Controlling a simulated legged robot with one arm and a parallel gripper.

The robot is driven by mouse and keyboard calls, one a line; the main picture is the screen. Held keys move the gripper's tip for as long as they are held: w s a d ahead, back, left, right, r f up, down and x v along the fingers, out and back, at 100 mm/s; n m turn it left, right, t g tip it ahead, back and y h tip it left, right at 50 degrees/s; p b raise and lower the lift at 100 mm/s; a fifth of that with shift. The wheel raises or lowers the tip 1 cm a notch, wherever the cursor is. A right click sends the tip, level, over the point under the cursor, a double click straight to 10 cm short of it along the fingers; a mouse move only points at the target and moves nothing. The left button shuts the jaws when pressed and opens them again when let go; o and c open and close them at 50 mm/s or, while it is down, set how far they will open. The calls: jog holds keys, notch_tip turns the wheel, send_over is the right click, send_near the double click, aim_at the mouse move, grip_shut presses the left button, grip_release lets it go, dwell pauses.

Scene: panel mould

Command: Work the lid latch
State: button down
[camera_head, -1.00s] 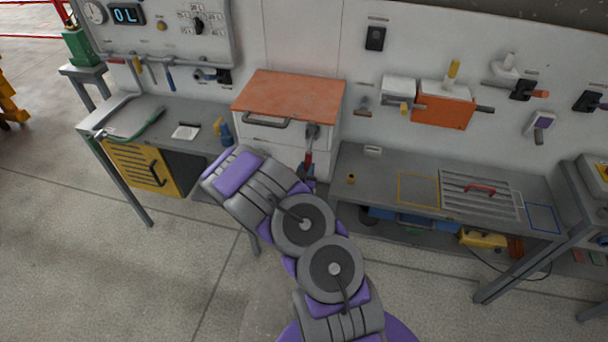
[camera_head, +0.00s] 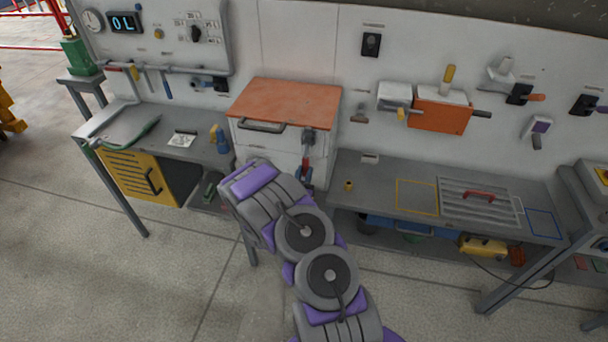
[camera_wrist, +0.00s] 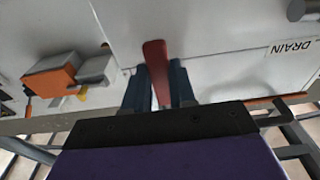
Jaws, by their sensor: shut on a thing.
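The lid latch (camera_head: 308,140) is on the front of a white cabinet (camera_head: 260,145), below the right part of its orange lid (camera_head: 285,100). The latch has a red lever (camera_head: 306,163) hanging down. In the wrist view the red lever (camera_wrist: 155,62) stands between the two dark fingers of my gripper (camera_wrist: 160,82), and the gripper is shut on it. In the head view my gripper (camera_head: 304,180) is partly hidden by my arm at the lever's lower end. The lid lies flat and looks closed. The lever's gripped end is hidden in the head view.
A grey bar handle (camera_head: 262,126) is on the cabinet front, left of the latch. Workbenches flank the cabinet: the left bench (camera_head: 120,125) carries a green hose, the right bench (camera_head: 370,185) a slatted plate with a red handle. The floor in front is open.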

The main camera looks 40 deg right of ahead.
jog(key=c, duration=0.9)
grip_release()
jog(key=p+v, duration=0.3)
jog(key=v, duration=1.4)
jog(key=shift+a, duration=0.1)
